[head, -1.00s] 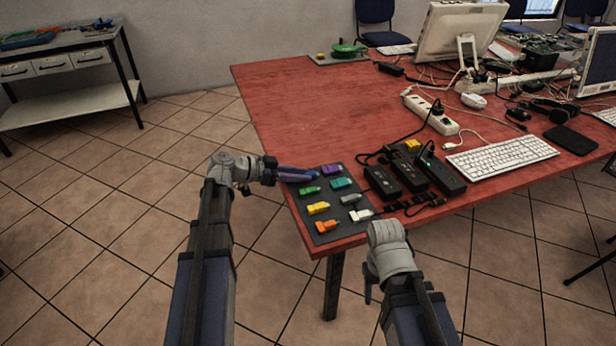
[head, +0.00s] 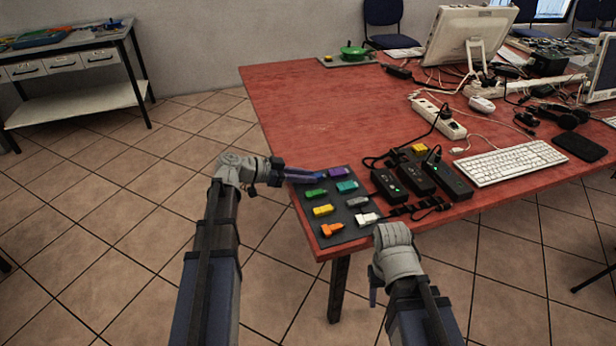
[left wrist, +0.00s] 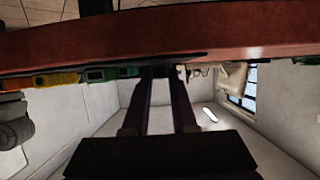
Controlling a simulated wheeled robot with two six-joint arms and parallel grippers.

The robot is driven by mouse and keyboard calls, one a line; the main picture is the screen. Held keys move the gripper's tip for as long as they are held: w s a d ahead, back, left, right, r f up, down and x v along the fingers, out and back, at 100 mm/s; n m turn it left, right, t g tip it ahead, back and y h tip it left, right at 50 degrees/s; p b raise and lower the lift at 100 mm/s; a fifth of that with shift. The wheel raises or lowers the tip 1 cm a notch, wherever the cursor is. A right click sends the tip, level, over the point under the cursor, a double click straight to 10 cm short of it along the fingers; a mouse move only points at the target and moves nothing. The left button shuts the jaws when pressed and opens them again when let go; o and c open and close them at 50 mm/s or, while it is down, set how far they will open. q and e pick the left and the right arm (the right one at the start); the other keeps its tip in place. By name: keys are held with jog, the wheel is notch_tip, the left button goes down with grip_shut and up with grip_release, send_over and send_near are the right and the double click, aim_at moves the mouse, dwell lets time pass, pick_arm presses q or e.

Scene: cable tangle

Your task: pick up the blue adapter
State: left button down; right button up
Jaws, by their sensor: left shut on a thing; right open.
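The blue adapter (head: 321,177) lies at the far left corner of the dark mat (head: 346,238), mostly hidden by my left gripper's fingers. My left gripper (head: 318,178) reaches in from the left, low over the mat, and is shut on the blue adapter. In the left wrist view the fingers (left wrist: 161,75) come together close to the table; the adapter between them is too dark to make out. My right gripper (head: 373,288) is open and empty, off the table's front edge, its fingers partly hidden by its own wrist.
Purple (head: 339,172), teal (head: 347,187), green (head: 315,193), yellow (head: 323,210), grey (head: 357,202), orange (head: 332,230) and white (head: 367,218) adapters sit close by on the mat. Black power bricks (head: 420,179) with cables stand right of it.

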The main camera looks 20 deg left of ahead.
pick_arm(q)
notch_tip(320, 180, up, 10)
jog(key=p, duration=0.9)
jog(key=shift+f, duration=0.15)
jog(key=c, duration=1.3)
grip_release()
jog(key=shift+c, duration=0.2)
grip_shut()
